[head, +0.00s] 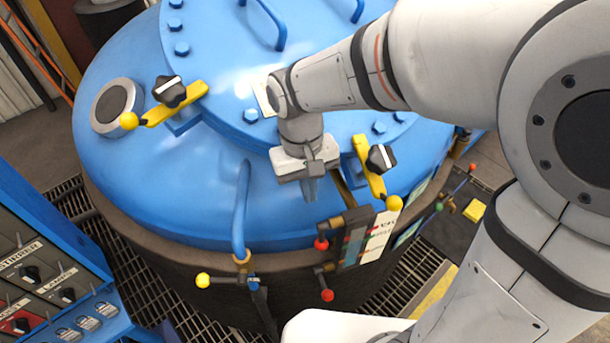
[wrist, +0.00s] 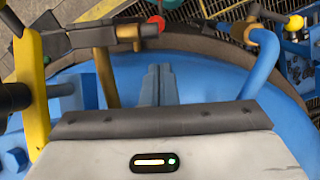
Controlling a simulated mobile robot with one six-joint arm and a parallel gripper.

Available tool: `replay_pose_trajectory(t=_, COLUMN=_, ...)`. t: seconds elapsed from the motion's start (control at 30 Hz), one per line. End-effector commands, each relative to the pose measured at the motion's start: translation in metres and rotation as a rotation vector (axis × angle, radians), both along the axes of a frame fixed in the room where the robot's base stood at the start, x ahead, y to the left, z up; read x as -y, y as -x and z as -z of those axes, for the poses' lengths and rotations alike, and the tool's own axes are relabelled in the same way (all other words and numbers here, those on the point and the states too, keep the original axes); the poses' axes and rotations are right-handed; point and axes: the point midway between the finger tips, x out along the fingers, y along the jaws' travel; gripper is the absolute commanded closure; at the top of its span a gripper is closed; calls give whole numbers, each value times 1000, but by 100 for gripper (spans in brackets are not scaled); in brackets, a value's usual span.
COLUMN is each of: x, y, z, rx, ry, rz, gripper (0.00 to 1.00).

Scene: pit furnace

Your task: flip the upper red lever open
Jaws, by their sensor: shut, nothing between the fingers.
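The upper red lever has a red ball knob (head: 321,244) on a short dark arm at the furnace's front rim, left of a label panel. In the wrist view a red knob (wrist: 157,21) shows at the top, at the end of a dark valve arm. A lower red knob (head: 327,295) sits beneath it in the head view. My gripper (head: 309,196) points down over the blue lid's front edge, above and behind the upper knob and apart from it. Its fingers (wrist: 158,72) are together and empty in the wrist view.
Yellow clamp arms with black knobs stand on the lid left (head: 175,103) and right (head: 371,168) of my gripper. A blue pipe (head: 240,210) runs down to a yellow-knobbed lever (head: 203,281). A control panel (head: 45,270) stands at lower left.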

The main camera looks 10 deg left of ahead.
Motion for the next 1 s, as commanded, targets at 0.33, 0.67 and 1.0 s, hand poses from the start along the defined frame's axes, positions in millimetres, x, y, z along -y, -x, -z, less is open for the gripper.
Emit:
replay_pose_trajectory(t=0.33, x=7, y=7, z=68, rx=-1, ry=0, rz=0, gripper=100)
replay_pose_trajectory(t=0.67, x=12, y=12, z=105, rx=-1, ry=0, rz=-1, gripper=100)
replay_pose_trajectory(t=1.0, x=12, y=12, z=109, rx=1, ry=-1, rz=-2, gripper=100)
